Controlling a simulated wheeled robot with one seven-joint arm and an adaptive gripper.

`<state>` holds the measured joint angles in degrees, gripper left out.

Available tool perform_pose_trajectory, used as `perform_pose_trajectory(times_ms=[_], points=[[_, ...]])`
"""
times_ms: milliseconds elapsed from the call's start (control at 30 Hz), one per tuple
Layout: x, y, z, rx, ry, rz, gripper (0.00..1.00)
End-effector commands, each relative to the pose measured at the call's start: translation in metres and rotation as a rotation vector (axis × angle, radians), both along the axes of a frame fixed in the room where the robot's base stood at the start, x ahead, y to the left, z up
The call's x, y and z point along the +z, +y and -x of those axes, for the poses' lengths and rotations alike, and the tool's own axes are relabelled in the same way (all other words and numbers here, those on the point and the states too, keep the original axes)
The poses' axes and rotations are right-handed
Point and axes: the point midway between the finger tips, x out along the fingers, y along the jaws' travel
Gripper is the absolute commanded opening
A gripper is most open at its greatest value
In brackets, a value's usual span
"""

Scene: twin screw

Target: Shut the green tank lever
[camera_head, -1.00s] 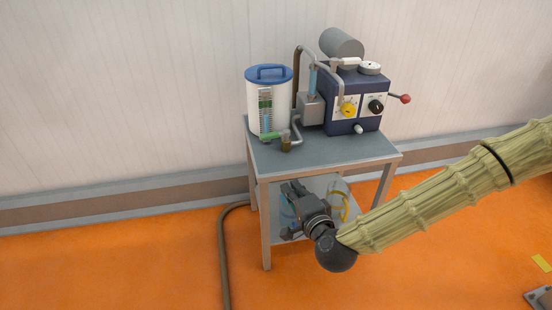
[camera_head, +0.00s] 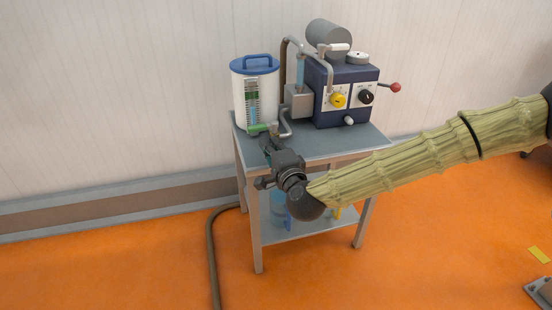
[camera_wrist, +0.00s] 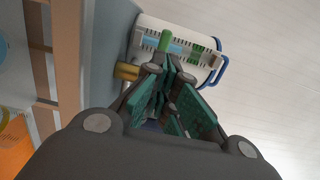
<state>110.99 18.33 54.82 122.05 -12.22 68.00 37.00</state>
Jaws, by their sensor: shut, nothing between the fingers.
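The white tank (camera_head: 241,98) with a blue lid stands at the left of the table top. Its green lever (camera_head: 258,129) sits low on the tank's front and points left, roughly level. In the wrist view, the lever (camera_wrist: 166,40) shows just beyond my fingertips. A brass fitting (camera_wrist: 126,71) is beside them there; my gripper hides it in the head view. My gripper (camera_head: 268,144) is shut and empty, just in front of the lever at the table's front edge. It also shows in the wrist view (camera_wrist: 170,66). I cannot tell whether the fingertips touch the lever.
A dark blue machine (camera_head: 318,105) with yellow and black knobs stands right of the tank. The table top (camera_head: 325,146) is clear at front right. A hose (camera_head: 211,255) lies on the orange floor.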

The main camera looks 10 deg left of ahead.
Motion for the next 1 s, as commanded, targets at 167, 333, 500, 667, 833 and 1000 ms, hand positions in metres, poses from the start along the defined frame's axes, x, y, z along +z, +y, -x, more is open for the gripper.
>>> perform_pose_trajectory(times_ms=[167, 333, 500, 667, 833, 1000], points=[[-0.003, 0.016, -0.024, -0.001, -0.003, -0.001, 0.0], [-0.002, 0.025, -0.039, -0.001, -0.001, -0.001, 0.0], [0.0, 0.03, -0.046, 0.0, -0.001, -0.001, 0.0], [0.001, 0.031, -0.047, 0.0, 0.0, 0.0, 0.0], [0.0, 0.031, -0.047, 0.0, 0.0, 0.0, 0.0], [0.002, 0.034, -0.049, 0.0, 0.001, 0.001, 0.0]])
